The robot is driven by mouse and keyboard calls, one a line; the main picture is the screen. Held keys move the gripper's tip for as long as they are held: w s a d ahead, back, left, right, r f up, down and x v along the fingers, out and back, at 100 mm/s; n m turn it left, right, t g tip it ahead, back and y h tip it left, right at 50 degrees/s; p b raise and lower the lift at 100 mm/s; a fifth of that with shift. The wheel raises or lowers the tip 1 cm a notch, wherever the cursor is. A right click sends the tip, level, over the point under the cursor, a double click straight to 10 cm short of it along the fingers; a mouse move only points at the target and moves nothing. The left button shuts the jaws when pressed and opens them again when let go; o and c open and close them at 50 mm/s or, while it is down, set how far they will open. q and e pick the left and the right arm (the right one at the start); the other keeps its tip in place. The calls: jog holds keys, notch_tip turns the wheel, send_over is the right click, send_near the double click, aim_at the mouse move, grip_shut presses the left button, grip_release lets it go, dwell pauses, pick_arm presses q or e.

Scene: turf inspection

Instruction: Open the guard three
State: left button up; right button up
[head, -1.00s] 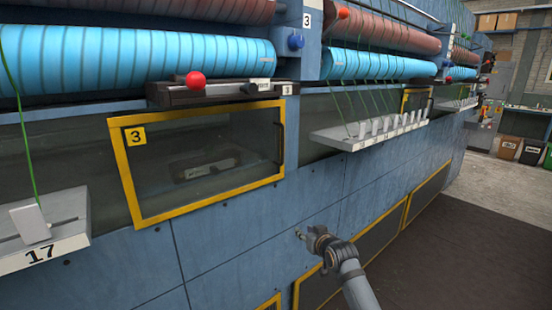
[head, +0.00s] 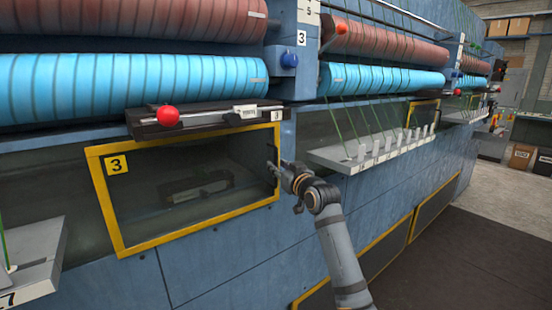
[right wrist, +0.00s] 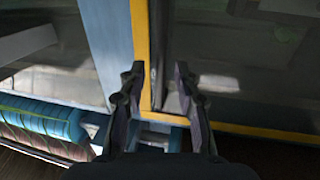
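Guard three (head: 180,242) is a see-through panel in a yellow frame with a yellow "3" label (head: 117,165) at its upper left. It looks closed, flush in the blue machine front. Its dark upright handle (head: 277,150) is at the right edge, partly hidden by my gripper. My right gripper (head: 272,167) is at that edge, level with the handle. In the right wrist view my right gripper (right wrist: 157,80) has its fingers apart, one on each side of the guard's yellow edge (right wrist: 141,50) and a thin dark bar, likely the handle. Contact cannot be told. My left gripper is out of view.
Above the guard is a dark rail with a red knob (head: 165,116), under blue rollers (head: 120,80). A grey ledge with white tabs (head: 370,155) sticks out to the right of my gripper. Another ledge (head: 40,255) is at lower left. Dark floor (head: 480,260) is clear at right.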

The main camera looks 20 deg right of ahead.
jog(key=shift+w+a, duration=0.25)
jog(key=shift+w, duration=0.75)
grip_shut()
